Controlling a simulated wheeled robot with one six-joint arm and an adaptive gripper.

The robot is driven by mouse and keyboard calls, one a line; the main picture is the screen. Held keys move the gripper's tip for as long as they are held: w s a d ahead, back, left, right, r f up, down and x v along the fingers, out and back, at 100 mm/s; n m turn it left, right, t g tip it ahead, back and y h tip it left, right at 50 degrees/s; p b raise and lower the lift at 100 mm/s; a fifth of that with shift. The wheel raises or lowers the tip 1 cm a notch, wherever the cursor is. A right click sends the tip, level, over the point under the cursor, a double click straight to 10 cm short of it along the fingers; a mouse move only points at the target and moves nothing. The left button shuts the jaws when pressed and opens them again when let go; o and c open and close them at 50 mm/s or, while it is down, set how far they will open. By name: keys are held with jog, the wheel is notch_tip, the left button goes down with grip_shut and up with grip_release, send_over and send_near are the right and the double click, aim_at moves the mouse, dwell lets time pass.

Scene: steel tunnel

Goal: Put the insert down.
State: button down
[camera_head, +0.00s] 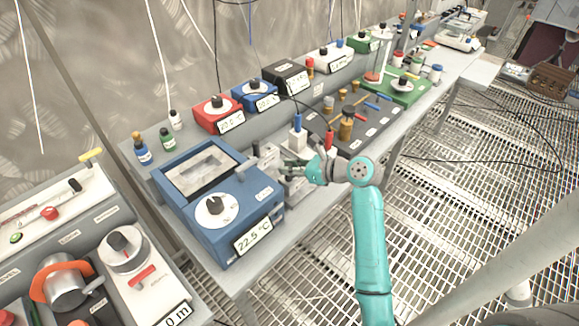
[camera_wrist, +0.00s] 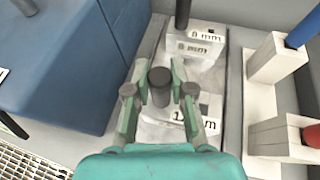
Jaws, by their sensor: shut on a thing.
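My gripper (camera_wrist: 160,92) is shut on the dark round knob of a metal insert (camera_wrist: 206,108). The insert is a pale grey block with a label ending in "mm", partly hidden by the fingers. I cannot tell whether its underside touches the surface below. Behind it, grey blocks with "mm" labels (camera_wrist: 195,48) stand close, with a dark knob on top. In the head view my gripper (camera_head: 286,166) is just right of the blue heater box (camera_head: 245,212), and the insert is mostly hidden there.
The blue box reads 22.5 °C and its wall also shows in the wrist view (camera_wrist: 62,65). To the right stand white blocks with a blue handle (camera_wrist: 280,58) and a red handle (camera_wrist: 285,138). A dark tray (camera_head: 372,135) with tools lies beyond. Grated floor is at right.

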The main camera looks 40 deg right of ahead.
jog(key=c, duration=1)
grip_release()
jog(key=shift+f, duration=0.1)
jog(key=shift+s+r, duration=0.15)
jog(key=shift+r, duration=0.05)
jog(key=v, duration=1.1)
jog(key=shift+s, duration=0.3)
jog(key=shift+d+r, duration=0.1)
jog(key=shift+d, duration=0.05)
